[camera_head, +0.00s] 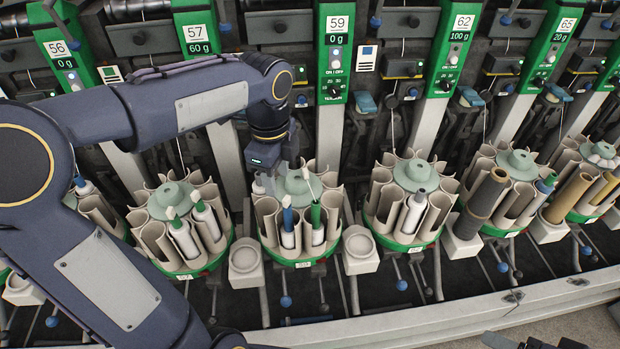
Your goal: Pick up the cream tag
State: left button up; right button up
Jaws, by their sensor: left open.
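I see no piece that is clearly the cream tag. A small pale piece (305,173) at the end of a thin light yarn, at the top of the carousel (292,262) under the 59 post, may be it. Similar pale pieces sit on the bobbins of the carousel to the left (171,212). My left gripper (286,164) reaches in over the back left of the 59 carousel, close to the pale piece; its fingers are small and partly hidden by the arm. It is open. A dark part at the bottom right edge may be my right gripper (530,341); its jaws do not show clearly.
Several carousels with cream pockets stand in a row, including one to the right (408,235) with a grey tube. Square cream cups (245,262) stand between them. Green numbered posts (335,55) rise behind. A pale rail (470,312) runs along the front.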

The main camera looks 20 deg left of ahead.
aim_at(286, 198)
pick_arm(q)
jog(key=shift+w+f+m, duration=0.15)
jog(key=shift+w+m, duration=0.35)
jog(key=shift+w, duration=0.45)
jog(key=shift+w+d+f, duration=0.1)
jog(key=shift+w+f, duration=0.1)
jog(key=shift+f, duration=0.05)
notch_tip(286, 198, down, 7)
jog(key=shift+s+d+f, duration=0.1)
jog(key=shift+d, duration=0.05)
jog(key=c, duration=0.8)
